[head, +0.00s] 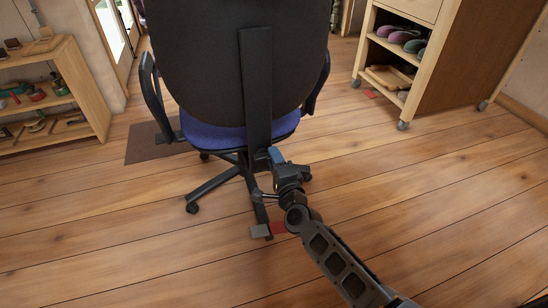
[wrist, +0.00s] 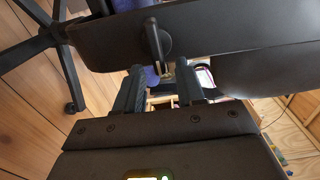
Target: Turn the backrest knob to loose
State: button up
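The office chair has a black backrest (head: 225,60) and a blue seat (head: 215,135), and its back is toward me in the head view. A black upright bar (head: 256,90) runs down the backrest. In the wrist view a dark knob (wrist: 156,40) stands out from the black bar (wrist: 210,35), just beyond my fingertips. My gripper (wrist: 159,72) is open, its two fingers apart with the knob ahead of the gap. I cannot tell whether either finger touches it. In the head view my gripper (head: 274,157) is beside the lower bar, and the knob is hidden.
A low shelf (head: 75,85) with small items stands at the left. A wheeled shelf unit (head: 425,90) with shoes stands at the right. The chair's legs (head: 215,183) spread over the plank floor. Floor at the right is clear.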

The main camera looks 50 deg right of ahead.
jog(key=p+v, duration=0.1)
jog(key=v, duration=0.6)
dwell(0.5)
jog(key=s+a+r+n+t+y, duration=0.1)
jog(key=s+a+r+n+y, duration=0.15)
jog(key=s+a+n, duration=0.45)
jog(key=s+a+r+n+y, duration=0.25)
jog(key=s+a+n, duration=0.35)
jog(key=s, duration=0.3)
jog(key=s+a+r+n+y, duration=0.5)
jog(key=s+a+r+n, duration=0.2)
jog(key=s+r+n, duration=0.4)
notch_tip(320, 180, up, 25)
jog(key=s+n+g+p, duration=0.1)
jog(key=s+p, duration=0.1)
jog(key=p, duration=2.2)
jog(key=shift+a, duration=0.3)
